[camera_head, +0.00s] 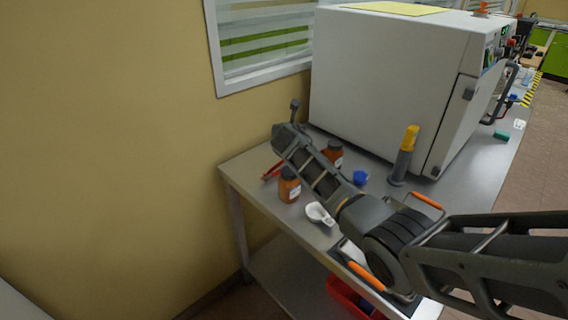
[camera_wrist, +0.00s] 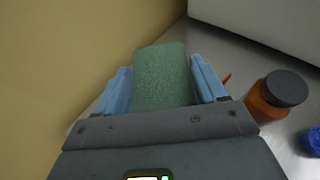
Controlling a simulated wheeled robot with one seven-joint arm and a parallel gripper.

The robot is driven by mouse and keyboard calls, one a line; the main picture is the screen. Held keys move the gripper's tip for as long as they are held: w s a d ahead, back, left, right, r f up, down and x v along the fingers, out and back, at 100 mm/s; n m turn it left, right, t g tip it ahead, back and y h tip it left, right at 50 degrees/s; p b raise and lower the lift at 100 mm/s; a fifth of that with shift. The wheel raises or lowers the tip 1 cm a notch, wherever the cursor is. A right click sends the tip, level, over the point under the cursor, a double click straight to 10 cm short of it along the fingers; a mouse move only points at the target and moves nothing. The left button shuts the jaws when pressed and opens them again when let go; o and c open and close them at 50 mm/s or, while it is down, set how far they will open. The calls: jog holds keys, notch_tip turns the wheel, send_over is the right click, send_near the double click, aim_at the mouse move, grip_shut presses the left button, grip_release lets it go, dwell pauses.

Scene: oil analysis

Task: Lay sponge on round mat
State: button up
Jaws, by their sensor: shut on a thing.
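A green sponge (camera_wrist: 162,92) sits between the blue fingers of my gripper (camera_wrist: 160,66) in the wrist view. The fingers are shut on its two sides, and its far end reaches past the fingertips. In the head view my arm reaches over the left end of the grey table (camera_head: 240,172), near the yellow wall, and hides the fingers and the sponge. I cannot make out a round mat in either view.
Brown bottles with dark caps (camera_head: 289,185) (camera_wrist: 276,96), a white scoop-like dish (camera_head: 320,214) and a blue cap (camera_head: 360,178) stand close to my arm. A grey-yellow handled tool (camera_head: 404,155) stands before the large white machine (camera_head: 385,85). A small green block (camera_head: 501,135) lies far right.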

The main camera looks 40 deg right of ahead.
jog(key=b, duration=1.1)
send_over(258, 164)
jog(key=s+d, duration=0.1)
notch_tip(258, 164, down, 6)
jog(key=shift+s+f, duration=0.1)
jog(key=shift+w+a+f+b, duration=0.2)
jog(key=shift+w+a+b, duration=0.4)
jog(key=shift+b, duration=0.35)
notch_tip(258, 164, down, 4)
jog(key=b, duration=0.4)
jog(key=shift+b, duration=0.3)
jog(key=shift+f, duration=0.2)
jog(key=o, duration=1)
